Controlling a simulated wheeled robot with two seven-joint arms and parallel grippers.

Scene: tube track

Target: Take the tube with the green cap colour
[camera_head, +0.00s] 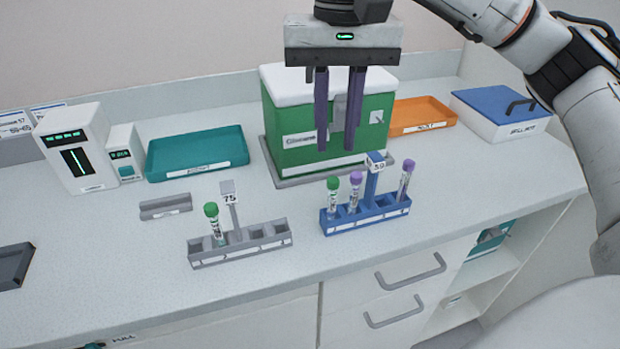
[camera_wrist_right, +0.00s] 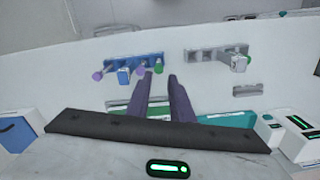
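Two tubes have green caps. One green-capped tube (camera_head: 333,193) stands in the left end of the blue rack (camera_head: 368,220), with two purple-capped tubes (camera_head: 355,190) (camera_head: 407,178). The other green-capped tube (camera_head: 215,224) stands in the grey rack (camera_head: 242,253), left of the blue one. My right gripper (camera_head: 336,148) points down, open and empty, above and behind the blue rack, in front of the green box. In the right wrist view its fingers (camera_wrist_right: 160,78) are apart, and the blue rack's green cap (camera_wrist_right: 158,68) shows just beyond them. My left gripper is not in view.
A green box with a white lid (camera_head: 331,130) stands behind the blue rack. A teal tray (camera_head: 196,154), an orange tray (camera_head: 421,113), a blue-lidded box (camera_head: 503,112) and white devices (camera_head: 75,147) line the back. Signs rise from both racks. The counter's front strip is clear.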

